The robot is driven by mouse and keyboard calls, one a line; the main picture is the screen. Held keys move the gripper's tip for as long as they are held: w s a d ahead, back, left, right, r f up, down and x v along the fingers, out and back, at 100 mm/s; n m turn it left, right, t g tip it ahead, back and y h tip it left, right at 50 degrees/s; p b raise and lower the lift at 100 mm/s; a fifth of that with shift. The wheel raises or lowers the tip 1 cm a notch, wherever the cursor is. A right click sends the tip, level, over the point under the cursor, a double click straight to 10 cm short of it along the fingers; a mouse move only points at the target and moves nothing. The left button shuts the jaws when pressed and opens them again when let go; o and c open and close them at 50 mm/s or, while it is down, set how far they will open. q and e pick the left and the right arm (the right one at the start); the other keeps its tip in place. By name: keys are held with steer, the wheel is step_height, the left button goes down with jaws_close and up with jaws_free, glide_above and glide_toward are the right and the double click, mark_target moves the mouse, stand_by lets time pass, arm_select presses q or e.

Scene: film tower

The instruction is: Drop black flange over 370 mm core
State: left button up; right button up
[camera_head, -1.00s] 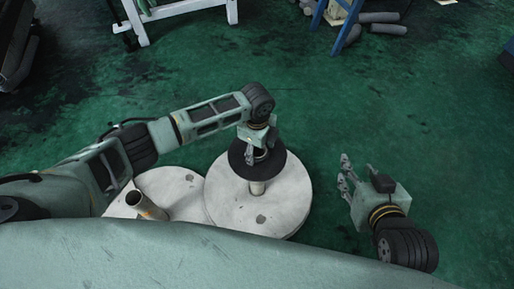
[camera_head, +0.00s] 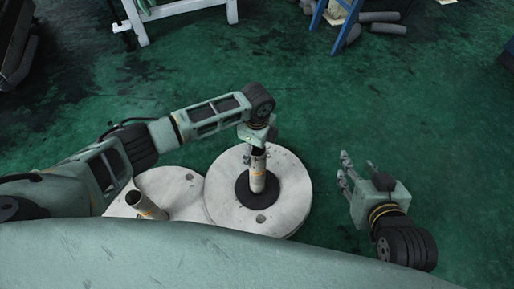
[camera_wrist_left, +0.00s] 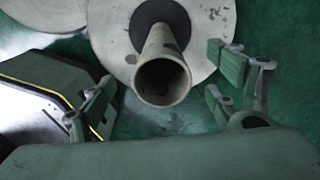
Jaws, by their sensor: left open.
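The black flange (camera_head: 244,190) lies flat around the foot of the upright core (camera_head: 257,175), on a round pale disc (camera_head: 226,206). The core is a grey-beige tube with an orange mark. In the left wrist view the core's open end (camera_wrist_left: 162,80) faces the camera, with the black flange (camera_wrist_left: 152,14) behind it around its base. My left gripper (camera_head: 255,152) is over the top of the core, open and holding nothing. Its fingers (camera_wrist_left: 165,105) are spread wide either side of the core in the wrist view. My right gripper (camera_head: 346,172) hangs over the floor at right, apart from everything.
A second pale disc (camera_head: 172,184) stands at left with a shorter-looking tilted-seeming tube (camera_head: 147,206) on it. A white stand (camera_head: 190,8), a blue frame (camera_head: 345,28) and grey rolls (camera_head: 380,22) are at the back. Green floor between is free.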

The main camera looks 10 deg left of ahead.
arm_select(q)
step_height(320, 180, up, 12)
stand_by(0.7)
